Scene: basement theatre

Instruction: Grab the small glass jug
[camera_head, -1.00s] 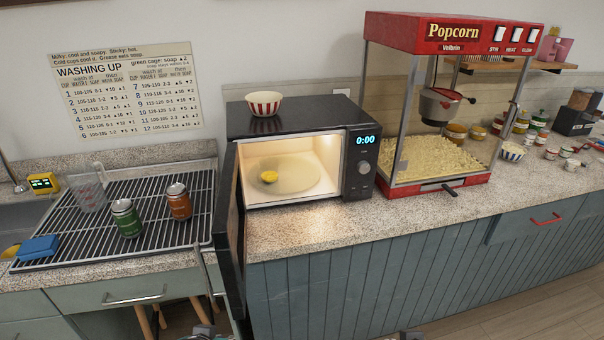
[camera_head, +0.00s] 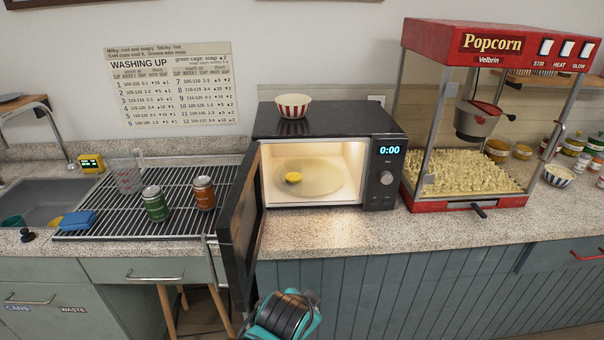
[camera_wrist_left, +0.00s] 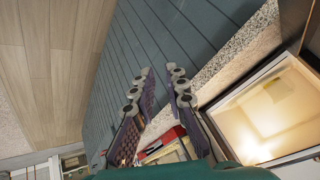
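The small glass jug (camera_head: 128,178), clear with a handle, stands upright on the back left of the dark drying rack (camera_head: 98,207), left of the green can. My left gripper shows in the left wrist view (camera_wrist_left: 159,70) with its two fingers apart and nothing between them. It is in front of the counter, near the open microwave, well away from the jug. A teal and black part of my arm (camera_head: 283,318) shows at the bottom of the head view; its fingers are not clear there. My right gripper is not in view.
The open microwave door (camera_head: 239,230) sticks out right of the rack. The sink (camera_head: 40,203) is at the left.

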